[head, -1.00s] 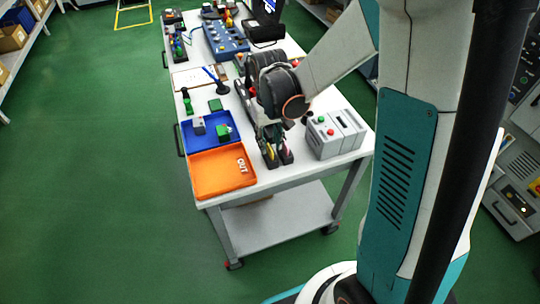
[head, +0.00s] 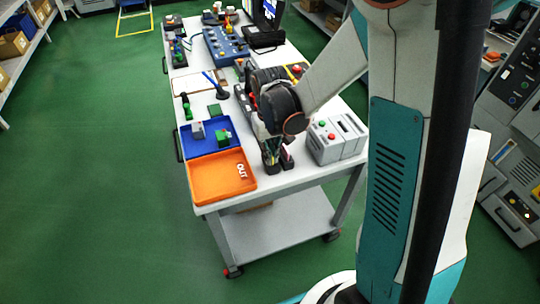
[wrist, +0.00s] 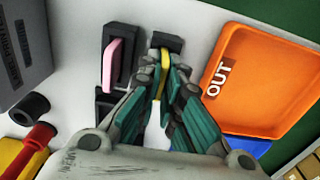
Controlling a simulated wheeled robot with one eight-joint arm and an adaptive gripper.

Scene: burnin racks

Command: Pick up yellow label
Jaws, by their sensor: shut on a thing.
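The yellow label (wrist: 164,64) is a thin upright strip between my fingertips in the wrist view. It stands at a black holder (wrist: 166,39); I cannot tell whether it is clear of the slot. My gripper (wrist: 163,82) is shut on the yellow label, with a teal-sided finger on each side. In the head view my gripper (head: 271,160) is low over the front of the white table, and the label is mostly hidden there. A pink label (wrist: 114,58) stands in a second black holder (wrist: 109,35) just left of the yellow one.
An orange tray marked OUT (head: 215,187) lies left of my gripper, with a blue tray (head: 192,151) behind it. A grey box with buttons (head: 337,140) stands close on the right.

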